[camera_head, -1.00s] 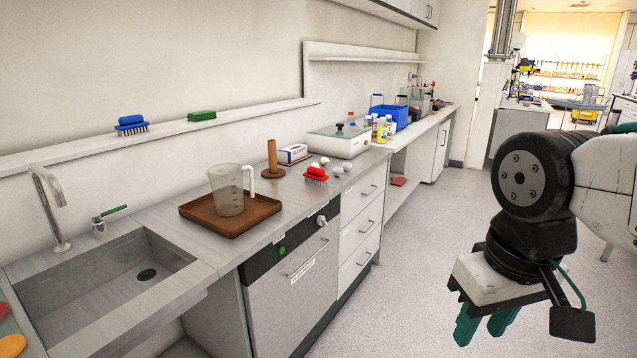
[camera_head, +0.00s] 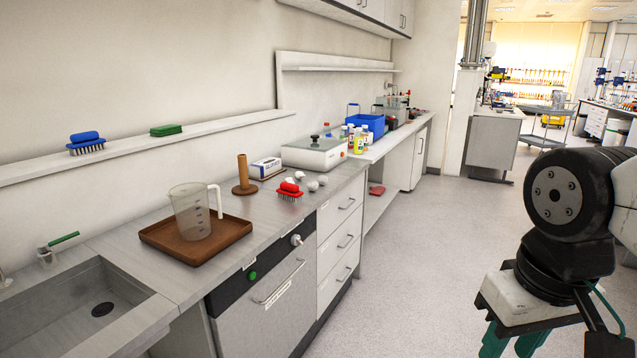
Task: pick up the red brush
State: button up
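The red brush (camera_head: 289,190) lies bristles down on the grey counter, right of the wooden peg stand and near the counter's front edge. My gripper (camera_head: 512,344) hangs at the lower right over the floor, well apart from the counter. Its teal fingers point down with a gap between them, and nothing shows between them. The fingertips are partly cut off by the bottom of the frame.
A brown tray (camera_head: 159,237) with a measuring jug (camera_head: 191,214) stands left of the brush. A wooden peg stand (camera_head: 243,176), a glove box (camera_head: 266,168), several pale round objects and a scale (camera_head: 314,153) are near it. A blue brush (camera_head: 86,141) is on the wall shelf. The floor is clear.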

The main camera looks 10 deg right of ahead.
aim_at(288, 191)
jog(key=z, duration=0.15)
jog(key=i, duration=1.85)
jog(key=u, duration=0.2)
